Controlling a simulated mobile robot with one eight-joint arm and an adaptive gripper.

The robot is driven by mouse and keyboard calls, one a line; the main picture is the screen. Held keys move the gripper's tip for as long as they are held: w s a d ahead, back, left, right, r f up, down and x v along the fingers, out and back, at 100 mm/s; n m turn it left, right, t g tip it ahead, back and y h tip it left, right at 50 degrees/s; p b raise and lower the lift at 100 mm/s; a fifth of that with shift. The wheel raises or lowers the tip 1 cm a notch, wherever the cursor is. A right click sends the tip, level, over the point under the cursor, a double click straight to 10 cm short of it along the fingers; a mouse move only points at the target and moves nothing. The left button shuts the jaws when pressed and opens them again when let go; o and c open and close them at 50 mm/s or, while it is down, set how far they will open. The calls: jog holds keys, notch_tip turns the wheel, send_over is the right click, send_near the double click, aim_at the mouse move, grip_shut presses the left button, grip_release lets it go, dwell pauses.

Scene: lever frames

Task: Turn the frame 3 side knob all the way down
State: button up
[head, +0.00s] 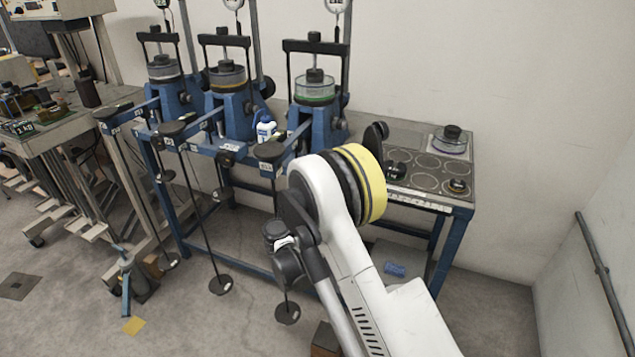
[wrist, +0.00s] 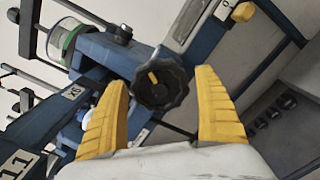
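The third lever frame (head: 318,122) is blue, with a clear round cell on top, and stands rightmost of the three. Its black side knob (head: 376,132) sticks out on its right side. In the wrist view the round, lobed black knob (wrist: 163,92) has a yellow mark on its face, which points to the upper left in the picture. My gripper (wrist: 162,80) is open, with its yellow fingers on either side of the knob and visible gaps to it. Whether the fingertips reach as deep as the knob I cannot tell. My gripper cannot be made out in the head view.
Two similar lever frames (head: 228,112) stand to the left on the same blue bench. A grey tabletop (head: 425,140) with round marks and a few dark weights lies to the right. A white bottle (head: 265,128) stands between frames. Weight hangers (head: 287,312) hang below.

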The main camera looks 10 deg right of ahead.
jog(key=v, duration=0.6)
dwell(0.4)
jog(key=w+d+m, duration=0.1)
jog(key=m, duration=0.5)
jog(key=w+d+m, duration=0.1)
jog(key=w+m, duration=0.1)
jog(key=m, duration=0.4)
jog(key=w+d+m, duration=0.1)
jog(key=m, duration=0.6)
jog(key=shift+w+d, duration=0.2)
jog(key=shift+w, duration=0.15)
jog(key=c, duration=1.3)
